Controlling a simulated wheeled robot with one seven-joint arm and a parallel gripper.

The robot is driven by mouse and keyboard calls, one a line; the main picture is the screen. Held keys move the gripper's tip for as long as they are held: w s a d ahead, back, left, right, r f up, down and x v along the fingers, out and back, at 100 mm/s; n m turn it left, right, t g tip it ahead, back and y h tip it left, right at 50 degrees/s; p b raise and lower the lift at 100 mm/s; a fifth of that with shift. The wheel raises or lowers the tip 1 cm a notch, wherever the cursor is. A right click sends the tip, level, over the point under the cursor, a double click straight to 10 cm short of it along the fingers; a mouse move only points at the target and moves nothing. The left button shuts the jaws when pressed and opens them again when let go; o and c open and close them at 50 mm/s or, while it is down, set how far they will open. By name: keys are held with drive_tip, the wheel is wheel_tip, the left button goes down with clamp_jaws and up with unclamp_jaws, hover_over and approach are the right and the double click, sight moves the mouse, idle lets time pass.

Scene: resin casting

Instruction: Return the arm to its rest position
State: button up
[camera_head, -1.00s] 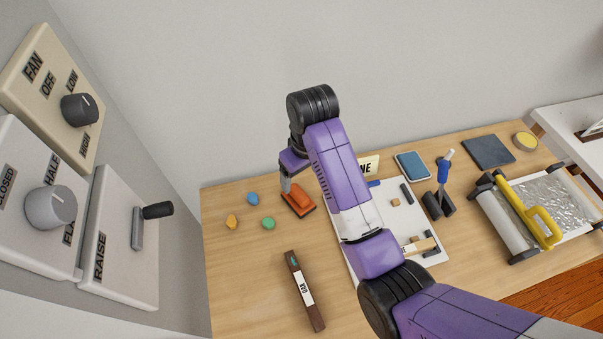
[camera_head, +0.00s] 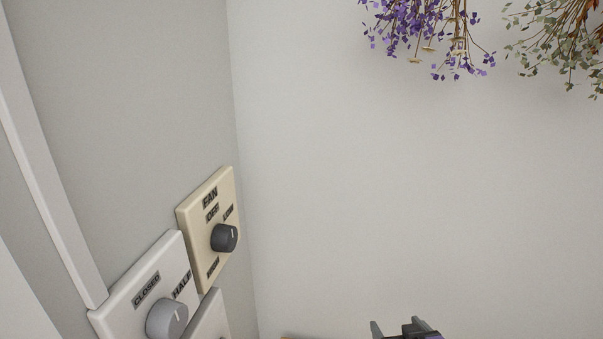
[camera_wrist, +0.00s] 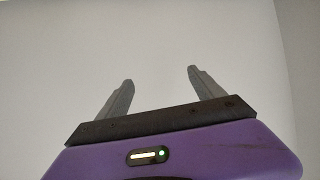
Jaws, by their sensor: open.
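My gripper (camera_wrist: 160,85) is open and empty in the wrist view, its two grey fingers spread apart in front of a plain pale wall. In the head view the tip of my gripper (camera_head: 398,327) shows at the bottom edge, right of centre. The rest of my arm is out of the head view. Nothing lies between the fingers.
A beige fan switch plate (camera_head: 207,250) with a dark knob is on the left wall. A white plate (camera_head: 135,302) with a grey knob is below it. Purple dried flowers (camera_head: 425,25) and greenish ones (camera_head: 560,40) hang at the top right. The wall between is bare.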

drive_tip(key=s+a+r+m+t+b, duration=0.1)
drive_tip(key=s+r+t+b, duration=0.1)
drive_tip(key=s, duration=4.1)
drive_tip(key=shift+r+t, duration=0.5)
drive_tip(key=shift+r, duration=0.45)
